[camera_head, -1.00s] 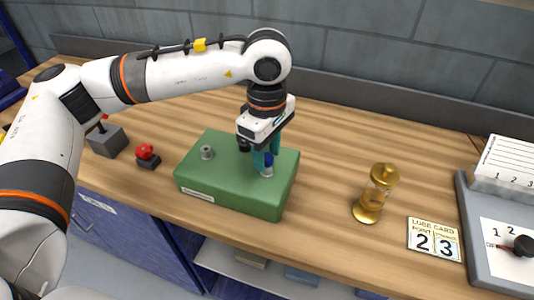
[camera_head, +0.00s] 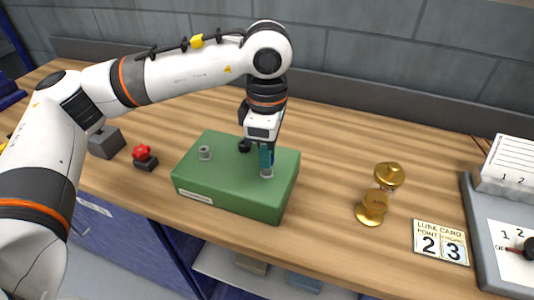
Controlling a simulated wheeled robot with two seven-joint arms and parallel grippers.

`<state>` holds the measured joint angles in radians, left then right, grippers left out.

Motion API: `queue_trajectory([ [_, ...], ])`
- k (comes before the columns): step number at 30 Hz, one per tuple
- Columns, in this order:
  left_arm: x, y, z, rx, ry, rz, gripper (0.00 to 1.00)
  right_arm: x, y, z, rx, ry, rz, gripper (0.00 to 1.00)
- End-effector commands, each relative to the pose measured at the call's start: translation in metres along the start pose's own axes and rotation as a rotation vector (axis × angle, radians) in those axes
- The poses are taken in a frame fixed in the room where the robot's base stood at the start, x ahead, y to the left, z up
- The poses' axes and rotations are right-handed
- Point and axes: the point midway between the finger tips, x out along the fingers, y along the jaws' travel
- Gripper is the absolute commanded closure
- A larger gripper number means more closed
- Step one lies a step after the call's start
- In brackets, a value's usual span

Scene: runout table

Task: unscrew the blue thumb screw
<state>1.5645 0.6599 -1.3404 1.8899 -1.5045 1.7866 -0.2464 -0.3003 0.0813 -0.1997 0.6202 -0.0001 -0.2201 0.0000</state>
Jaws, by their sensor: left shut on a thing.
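A green box (camera_head: 222,189) lies on the wooden table. My left gripper (camera_head: 266,163) points down over the right part of its top. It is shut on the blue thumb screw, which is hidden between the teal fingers. Under the fingertips a light grey round collar (camera_head: 267,173) stands on the box. I cannot tell whether the screw still sits in the collar. My right gripper is not in view.
On the box are a grey fitting (camera_head: 205,153) and a black knob (camera_head: 244,146). A red knob on a black base (camera_head: 145,157) stands left. A brass sandglass-shaped piece (camera_head: 376,200), a lube card (camera_head: 440,242) and a grey panel (camera_head: 480,230) are right. Bare table lies between.

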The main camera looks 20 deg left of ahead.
Motion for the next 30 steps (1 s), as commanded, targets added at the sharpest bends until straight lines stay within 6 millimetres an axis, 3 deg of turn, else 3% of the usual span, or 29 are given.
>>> queue_trajectory([
  [11,0.001,0.001,0.0,-0.057,-0.001,0.002,1.0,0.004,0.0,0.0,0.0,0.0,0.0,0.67],
  [21,0.001,0.001,0.0,-0.416,-0.002,0.002,1.0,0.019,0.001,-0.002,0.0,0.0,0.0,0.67],
  [30,0.0,0.001,0.0,-0.435,-0.002,0.003,1.0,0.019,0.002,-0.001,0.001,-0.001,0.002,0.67],
])
